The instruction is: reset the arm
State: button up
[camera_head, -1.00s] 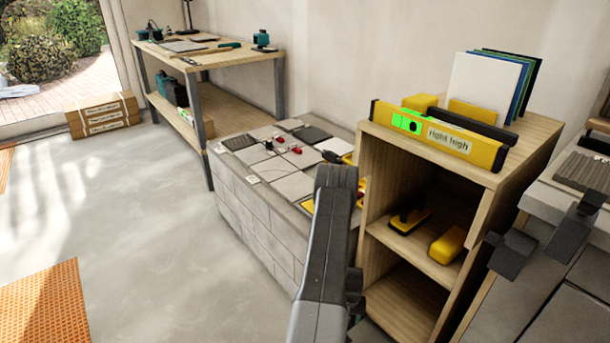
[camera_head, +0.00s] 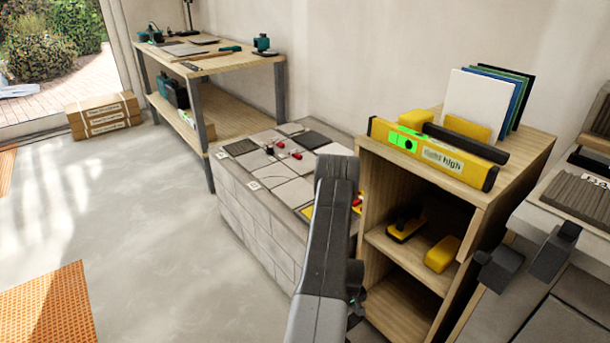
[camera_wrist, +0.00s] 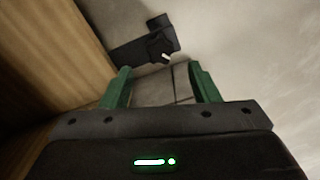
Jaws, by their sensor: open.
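My gripper (camera_wrist: 160,68) is open and empty in the wrist view, with its two green fingers apart. Beyond the fingertips is a grey surface with dark joint lines, and a black block-like thing (camera_wrist: 147,45) lies just past them; I cannot tell what it is. My grey arm link (camera_head: 325,240) stands upright in the middle of the head view, in front of the tiled block (camera_head: 255,215). The gripper's fingers cannot be made out in the head view.
A wooden shelf unit (camera_head: 375,205) stands right of my arm, with a yellow level (camera_head: 433,152) on top. Dark blocks (camera_head: 500,270) sit at the right. A workbench (camera_head: 200,65) is at the back left. The floor (camera_head: 130,210) at left is clear beside an orange mat (camera_head: 50,305).

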jog(key=shift+r+p, duration=0.35)
jog(key=shift+r, duration=1.65)
jog(key=shift+s+r, duration=0.1)
